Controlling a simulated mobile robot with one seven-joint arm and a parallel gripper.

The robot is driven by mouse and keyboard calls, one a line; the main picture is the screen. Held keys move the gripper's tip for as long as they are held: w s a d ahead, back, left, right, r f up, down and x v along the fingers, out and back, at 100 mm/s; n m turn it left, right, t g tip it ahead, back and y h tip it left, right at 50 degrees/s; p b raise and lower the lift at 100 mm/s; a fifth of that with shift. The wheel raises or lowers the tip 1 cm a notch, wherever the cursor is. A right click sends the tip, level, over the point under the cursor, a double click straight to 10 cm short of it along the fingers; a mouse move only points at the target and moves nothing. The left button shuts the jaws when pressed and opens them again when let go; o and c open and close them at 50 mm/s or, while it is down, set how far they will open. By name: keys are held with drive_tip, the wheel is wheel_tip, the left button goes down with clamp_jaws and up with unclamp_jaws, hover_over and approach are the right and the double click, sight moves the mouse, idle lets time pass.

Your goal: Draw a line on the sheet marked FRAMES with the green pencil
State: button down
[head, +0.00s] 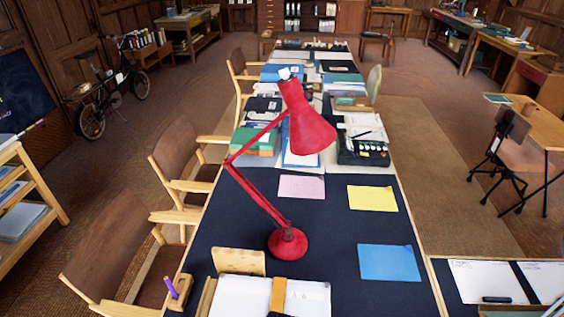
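Two white sheets lie on a dark board at the lower right: a left sheet (486,281) and a right sheet (546,280). Each has small writing at its top that is too small to read, so I cannot tell whether either is marked FRAMES. A dark stick-like object (497,299) lies on the left sheet's lower part. I cannot make out a green pencil. A purple pen-like object (171,287) stands tilted in a small wooden holder (182,291) at the table's lower left. My gripper is not in view.
A red desk lamp (287,242) stands mid-table. Pink (301,187), yellow (372,198) and blue (389,263) sheets lie on the dark table. A white pad (240,298) is at the front edge. Chairs (110,250) line the left side.

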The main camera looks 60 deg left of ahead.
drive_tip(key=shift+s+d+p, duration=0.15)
drive_tip(key=shift+p, duration=0.15)
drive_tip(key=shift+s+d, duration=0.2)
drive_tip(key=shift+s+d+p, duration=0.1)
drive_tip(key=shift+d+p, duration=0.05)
drive_tip(key=shift+p, duration=0.25)
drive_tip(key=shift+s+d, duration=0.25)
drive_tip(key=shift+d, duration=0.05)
idle(0.3)
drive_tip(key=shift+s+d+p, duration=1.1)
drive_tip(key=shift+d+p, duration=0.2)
drive_tip(key=shift+p, duration=0.4)
idle(1.1)
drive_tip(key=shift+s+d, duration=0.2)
idle(0.4)
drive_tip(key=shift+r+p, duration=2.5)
drive_tip(key=shift+p, duration=0.2)
